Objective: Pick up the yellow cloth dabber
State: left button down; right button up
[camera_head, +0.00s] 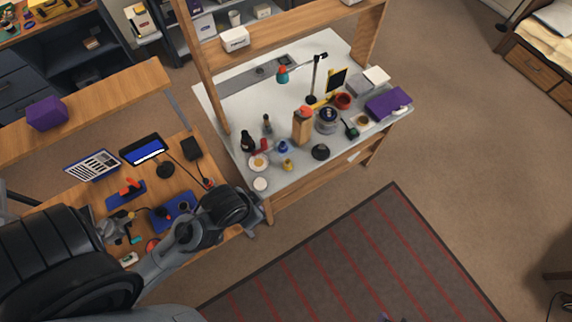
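A small yellow object (287,165), which looks like the yellow cloth dabber, stands near the front edge of the white-topped workbench (225,108). My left arm comes in from the lower left over the wooden desk. Its end, with the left gripper (254,208), is by the bench's front left corner, short of the dabber and apart from it in the picture. The fingers are too small and dark to tell whether they are open. My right gripper cannot be made out.
A tall wooden block (302,126) and a lamp (314,80) stand farther back. A purple box (388,104) lies at right.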

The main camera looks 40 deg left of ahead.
jog(key=shift+a, duration=0.15)
jog(key=o, duration=0.8)
